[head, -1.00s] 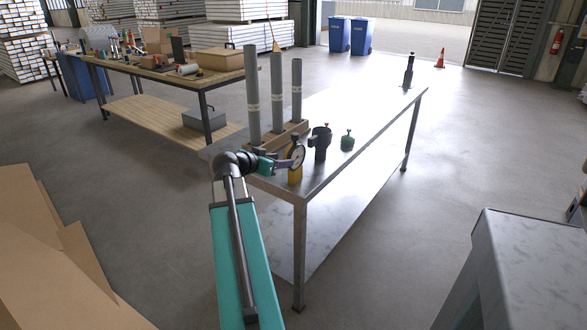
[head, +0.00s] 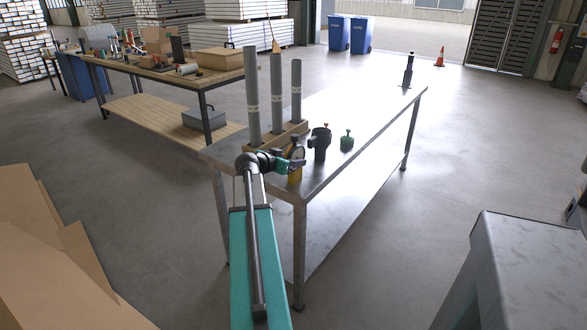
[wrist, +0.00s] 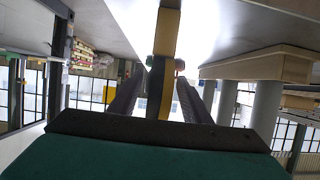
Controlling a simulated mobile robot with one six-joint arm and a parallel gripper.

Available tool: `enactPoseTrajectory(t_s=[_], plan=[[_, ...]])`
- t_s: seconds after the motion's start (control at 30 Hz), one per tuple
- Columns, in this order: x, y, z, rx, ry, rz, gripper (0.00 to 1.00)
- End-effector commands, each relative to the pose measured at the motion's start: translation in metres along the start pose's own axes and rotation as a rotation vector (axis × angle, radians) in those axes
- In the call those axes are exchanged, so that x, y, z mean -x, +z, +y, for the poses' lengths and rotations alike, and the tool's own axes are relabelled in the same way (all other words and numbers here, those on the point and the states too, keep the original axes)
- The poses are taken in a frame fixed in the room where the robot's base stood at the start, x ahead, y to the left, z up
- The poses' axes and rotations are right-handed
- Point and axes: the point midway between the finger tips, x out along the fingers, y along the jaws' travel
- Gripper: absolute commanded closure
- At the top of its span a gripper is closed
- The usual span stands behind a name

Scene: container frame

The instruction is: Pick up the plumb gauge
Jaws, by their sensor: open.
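The gauge, a yellow body with a round dial (head: 294,177), stands upright near the front corner of the metal table; I take it for the plumb gauge. My gripper (head: 299,163) is at the gauge, low over the table edge, and partly covers it in the head view. In the wrist view, which looks upside down, the yellow and dark body (wrist: 167,35) lies between the two open fingers of my gripper (wrist: 161,76). I cannot tell whether either finger touches it.
A wooden block (head: 264,141) with three grey pipes stands just left of the gauge. A black cup-like thing (head: 320,145) and a green item (head: 347,142) stand to its right. A dark tool (head: 408,70) is at the metal table's (head: 365,105) far end; its middle is clear.

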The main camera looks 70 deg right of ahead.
Motion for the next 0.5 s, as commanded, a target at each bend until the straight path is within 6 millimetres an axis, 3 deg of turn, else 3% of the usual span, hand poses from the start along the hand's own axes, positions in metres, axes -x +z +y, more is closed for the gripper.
enactPoseTrajectory(t_s=[0.33,0.5], plan=[[-0.001,0.0,0.0,0.0,0.0,0.0,0.56],[-0.012,-0.001,-0.001,0.001,0.002,-0.001,0.56]])
